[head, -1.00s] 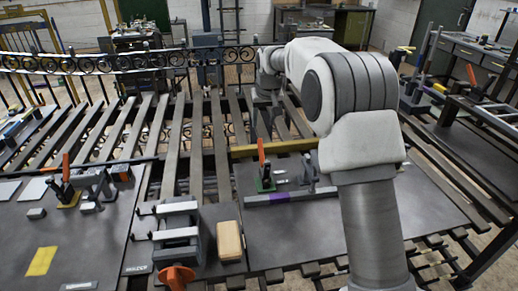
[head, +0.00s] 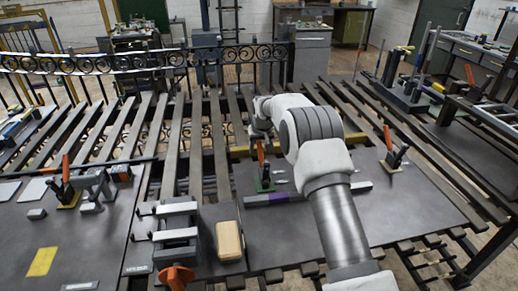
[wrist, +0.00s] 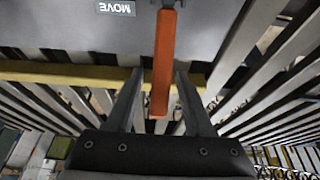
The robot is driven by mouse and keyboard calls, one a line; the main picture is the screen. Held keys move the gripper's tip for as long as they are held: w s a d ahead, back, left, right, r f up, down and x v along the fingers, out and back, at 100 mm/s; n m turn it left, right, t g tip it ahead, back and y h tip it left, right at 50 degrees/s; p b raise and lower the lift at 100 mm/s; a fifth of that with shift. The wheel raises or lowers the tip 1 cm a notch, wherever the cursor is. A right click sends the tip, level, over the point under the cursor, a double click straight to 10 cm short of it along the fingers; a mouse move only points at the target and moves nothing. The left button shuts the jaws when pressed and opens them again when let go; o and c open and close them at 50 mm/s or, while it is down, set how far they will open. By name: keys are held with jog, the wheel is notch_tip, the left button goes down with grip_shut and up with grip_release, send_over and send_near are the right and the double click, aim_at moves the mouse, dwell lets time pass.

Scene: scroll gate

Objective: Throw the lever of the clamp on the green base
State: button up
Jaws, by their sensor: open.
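The clamp on the green base (head: 265,186) stands on the dark plate in the middle of the head view. Its orange lever (head: 261,150) points up. In the wrist view an orange lever (wrist: 165,50) runs down between the two fingers of my gripper (wrist: 160,76). The fingers are open, one on each side of the lever, with a gap on both sides. In the head view my gripper is mostly hidden by my own arm, close behind the green-based clamp. The clamp's green base does not show in the wrist view.
Another orange-levered clamp (head: 392,156) stands to the right, and one on a yellow base (head: 68,196) to the left. A grey and purple bar (head: 282,198) lies before the green-based clamp. A yellow bar (head: 240,152) runs behind it.

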jog(key=shift+w+f, duration=0.1)
jog(key=shift+f, duration=0.1)
grip_shut()
dwell(1.4)
